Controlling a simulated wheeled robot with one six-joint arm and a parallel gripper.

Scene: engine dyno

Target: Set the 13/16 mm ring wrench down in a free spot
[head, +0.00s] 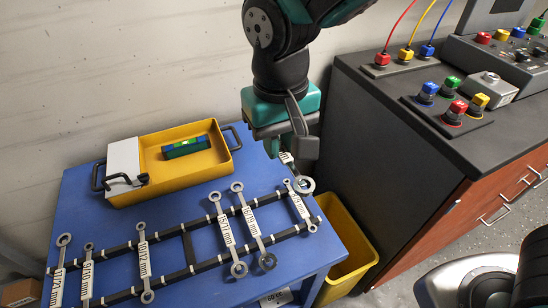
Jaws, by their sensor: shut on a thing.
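My gripper (287,147) is shut on a ring wrench (304,184) above the back right corner of the blue table (78,200). The wrench hangs tilted; its lower ring and part of a white label show, and the rest is hidden by the gripper. I cannot read its size. A dark two-rail rack (188,247) on the table holds several silver ring wrenches with white labels, among them one (142,262) left of the middle and one (228,235) right of it. Between these two is a wider stretch of rack with no wrench.
A yellow tray (220,165) with black handles and a green-blue box (186,147) stands at the table's back left. A yellow bin (345,242) is right of the table. A dark cabinet (400,150) with colored knobs stands further right. Bare table shows left of the tray.

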